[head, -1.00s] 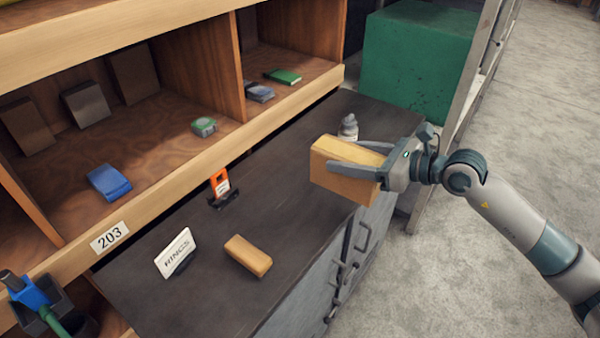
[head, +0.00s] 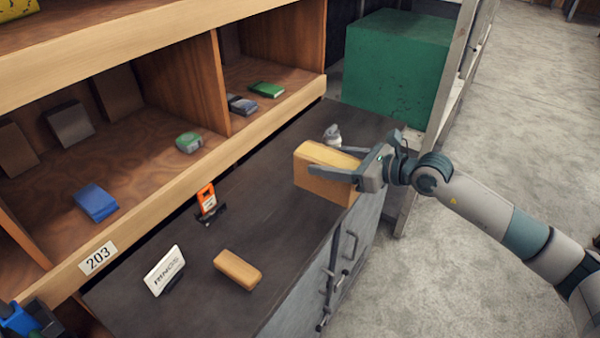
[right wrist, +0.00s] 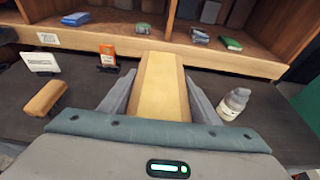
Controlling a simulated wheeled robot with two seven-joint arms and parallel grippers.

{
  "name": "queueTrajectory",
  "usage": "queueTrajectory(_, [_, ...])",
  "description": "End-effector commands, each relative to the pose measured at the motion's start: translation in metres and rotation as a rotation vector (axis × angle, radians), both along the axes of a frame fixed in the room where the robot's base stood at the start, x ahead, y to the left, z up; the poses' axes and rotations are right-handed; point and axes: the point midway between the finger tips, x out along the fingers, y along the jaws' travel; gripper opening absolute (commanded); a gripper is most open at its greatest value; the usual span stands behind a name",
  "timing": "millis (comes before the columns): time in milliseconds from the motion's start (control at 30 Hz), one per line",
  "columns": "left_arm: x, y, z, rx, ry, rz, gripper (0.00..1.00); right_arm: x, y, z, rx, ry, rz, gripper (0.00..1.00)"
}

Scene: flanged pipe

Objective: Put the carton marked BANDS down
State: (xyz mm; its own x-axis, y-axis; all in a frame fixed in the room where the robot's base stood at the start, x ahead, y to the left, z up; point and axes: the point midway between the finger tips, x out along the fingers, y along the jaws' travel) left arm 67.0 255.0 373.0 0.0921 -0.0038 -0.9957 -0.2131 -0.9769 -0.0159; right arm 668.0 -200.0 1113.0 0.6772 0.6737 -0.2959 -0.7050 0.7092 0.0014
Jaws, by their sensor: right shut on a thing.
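A tan carton (head: 322,188) is clasped between the two fingers of my right gripper (head: 320,158), over the right part of the dark counter (head: 225,185). No marking is readable on its visible faces. I cannot tell whether its underside touches the counter. In the right wrist view the carton (right wrist: 160,95) points away from me between the fingers, toward the shelf. A white RINGS sign (head: 164,270) stands on the counter at left, with a smaller tan box (head: 238,270) lying beside it. An orange-and-white sign (head: 206,198) stands by the shelf; its text is unreadable.
A grey-white bottle (head: 332,135) stands just behind the carton. A wooden shelf (head: 150,205) with small packs borders the counter on the left. A green box (head: 395,70) is at the back. The counter between the orange sign and the carton is clear.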

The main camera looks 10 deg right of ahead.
Motion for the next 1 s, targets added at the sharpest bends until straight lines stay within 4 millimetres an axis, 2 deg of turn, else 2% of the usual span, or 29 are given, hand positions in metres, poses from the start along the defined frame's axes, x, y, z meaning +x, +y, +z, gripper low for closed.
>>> queueTrajectory(33, [0.0,0.0,0.008,0.0,0.0,0.0,0.55,0.009,0.006,0.001,0.006,-0.002,-0.001,0.21])
queueTrajectory(200, [0.0,0.0,0.02,0.0,0.0,0.0,0.55,0.036,0.023,-0.018,0.003,-0.002,-0.001,0.21])
queueTrajectory(467, [0.0,0.0,0.028,0.0,0.001,0.0,0.55,0.068,0.043,-0.044,0.002,-0.003,-0.002,0.21])
queueTrajectory(600, [0.0,0.0,0.029,0.0,0.001,0.0,0.55,0.075,0.047,-0.05,0.001,-0.003,-0.001,0.21])
queueTrajectory(1000, [-0.001,0.001,0.029,0.001,0.001,0.0,0.55,0.075,0.047,-0.054,0.001,-0.003,-0.001,0.21])
